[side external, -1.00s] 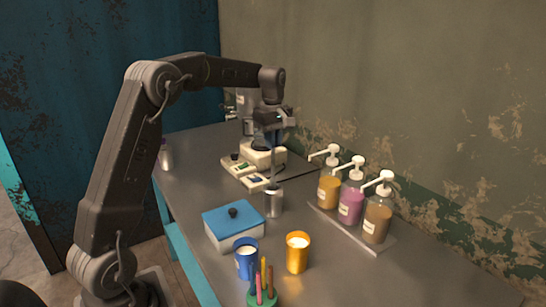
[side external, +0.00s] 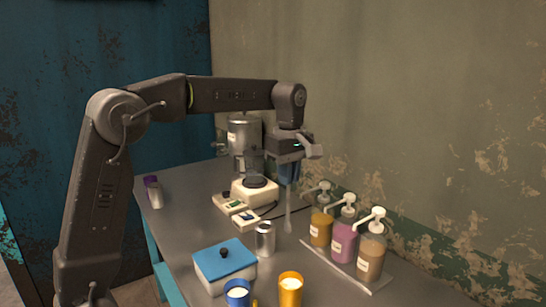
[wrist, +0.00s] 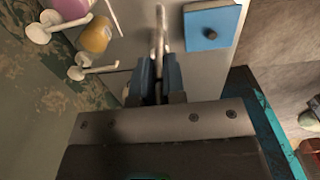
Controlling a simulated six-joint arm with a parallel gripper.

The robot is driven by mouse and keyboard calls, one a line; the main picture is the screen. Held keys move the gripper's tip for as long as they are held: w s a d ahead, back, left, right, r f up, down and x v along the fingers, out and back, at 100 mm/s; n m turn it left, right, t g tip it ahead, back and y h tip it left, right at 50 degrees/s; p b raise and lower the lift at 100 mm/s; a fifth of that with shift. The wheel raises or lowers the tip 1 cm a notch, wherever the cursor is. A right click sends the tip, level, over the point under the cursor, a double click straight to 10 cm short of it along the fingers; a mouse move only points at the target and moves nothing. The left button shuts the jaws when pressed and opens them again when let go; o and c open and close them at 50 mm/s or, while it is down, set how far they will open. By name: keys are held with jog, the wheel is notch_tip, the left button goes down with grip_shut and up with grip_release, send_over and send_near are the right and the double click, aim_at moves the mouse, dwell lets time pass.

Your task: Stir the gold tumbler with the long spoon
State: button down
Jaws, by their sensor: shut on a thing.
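My gripper (side external: 289,181) is shut on the long spoon (side external: 289,212), which hangs down nearly upright, its lower end near the metal cup. In the wrist view the spoon (wrist: 160,32) extends beyond my blue-sided fingers (wrist: 158,72). The gold tumbler (side external: 290,291) stands at the bottom edge of the side view, nearer the camera than the spoon, with pale liquid inside. The spoon is apart from it. I cannot pick out the gold tumbler in the wrist view.
A metal cup (side external: 265,238) stands left of the spoon. A blue-lidded box (side external: 225,262) and a blue tumbler (side external: 237,293) are nearby. Pump bottles (side external: 344,238) stand on a tray at right, against the wall. A scale-like device (side external: 254,191) is behind.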

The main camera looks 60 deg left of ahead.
jog(key=s+d+f, duration=0.2)
jog(key=s+d, duration=0.2)
jog(key=d, duration=0.3)
notch_tip(320, 180, down, 11)
jog(key=shift+s, duration=0.15)
dwell(0.8)
dwell(0.5)
